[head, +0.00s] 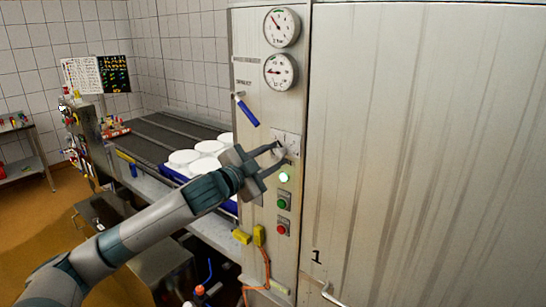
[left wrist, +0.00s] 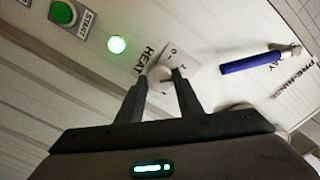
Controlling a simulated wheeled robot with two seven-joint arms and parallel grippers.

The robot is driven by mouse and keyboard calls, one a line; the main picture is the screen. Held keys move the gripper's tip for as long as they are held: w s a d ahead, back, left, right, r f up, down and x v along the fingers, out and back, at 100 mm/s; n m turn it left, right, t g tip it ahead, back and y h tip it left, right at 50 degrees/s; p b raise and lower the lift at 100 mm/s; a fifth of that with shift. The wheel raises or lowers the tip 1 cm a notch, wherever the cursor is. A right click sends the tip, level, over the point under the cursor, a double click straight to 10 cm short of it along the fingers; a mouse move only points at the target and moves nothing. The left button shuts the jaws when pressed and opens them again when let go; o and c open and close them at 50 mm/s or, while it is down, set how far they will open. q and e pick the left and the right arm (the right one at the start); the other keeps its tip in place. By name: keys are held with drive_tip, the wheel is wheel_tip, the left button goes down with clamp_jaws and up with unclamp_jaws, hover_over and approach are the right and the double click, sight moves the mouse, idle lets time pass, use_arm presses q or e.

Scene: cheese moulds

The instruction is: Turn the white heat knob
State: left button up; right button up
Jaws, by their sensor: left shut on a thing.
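The white heat knob (left wrist: 159,74) sits on a pale plate marked HEAT in the left wrist view. In the head view the plate (head: 291,138) is on the narrow metal control panel, and the knob is largely hidden by my fingers. My left gripper (head: 281,156) reaches it from the left, with one finger on each side. In the left wrist view my left gripper (left wrist: 160,82) is shut on the knob at its fingertips. My right gripper does not show in either view.
A lit green lamp (head: 284,177), a green START button (head: 282,202) and a red button (head: 282,228) sit below the knob. A blue-handled lever (head: 248,112) and two gauges (head: 281,72) are above. White moulds (head: 205,148) stand on the conveyor (head: 158,136) behind my arm.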

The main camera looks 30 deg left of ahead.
use_arm(q)
drive_tip(key=m, duration=0.4)
drive_tip(key=shift+m, duration=0.4)
drive_tip(key=shift+f+m, duration=0.15)
drive_tip(key=shift+m, duration=1.55)
drive_tip(key=o, duration=1)
drive_tip(key=shift+d, duration=0.1)
drive_tip(key=shift+s, duration=0.1)
